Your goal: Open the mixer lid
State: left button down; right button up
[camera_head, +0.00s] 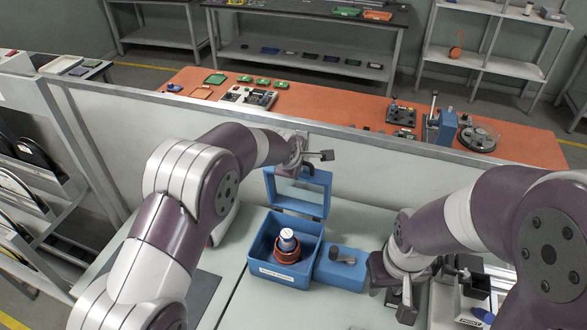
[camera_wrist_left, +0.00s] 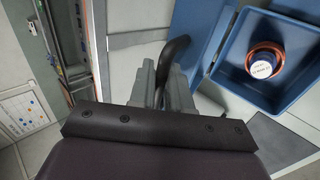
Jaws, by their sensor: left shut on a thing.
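The blue mixer (camera_head: 262,268) stands on the pale table, and its open box shows a copper-coloured bowl with a white-capped container (camera_head: 288,240) in it. Its blue framed lid (camera_head: 318,211) is raised, standing steeply at the back edge. My left gripper (camera_head: 303,160) is at the lid's top, partly hidden by its own wrist. In the left wrist view its fingers (camera_wrist_left: 172,75) are shut on the black lid handle (camera_wrist_left: 178,47). The box and container also show there, at right. My right gripper (camera_head: 406,300) hangs right of the mixer, apart from it; its jaw gap is unclear.
A blue block with a grey knob (camera_head: 343,255) adjoins the mixer's right side. A grey divider wall (camera_head: 230,135) runs behind it. An orange bench (camera_head: 330,105) with parts lies beyond. A device with dark parts (camera_head: 460,290) stands right of my right gripper.

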pick_arm(q)
jog(key=shift+f, duration=0.1)
jog(key=shift+s, duration=0.1)
jog(key=c, duration=1.4)
grip_release()
jog(key=shift+o, duration=0.5)
jog(key=shift+d, duration=0.15)
jog(key=shift+r, duration=0.2)
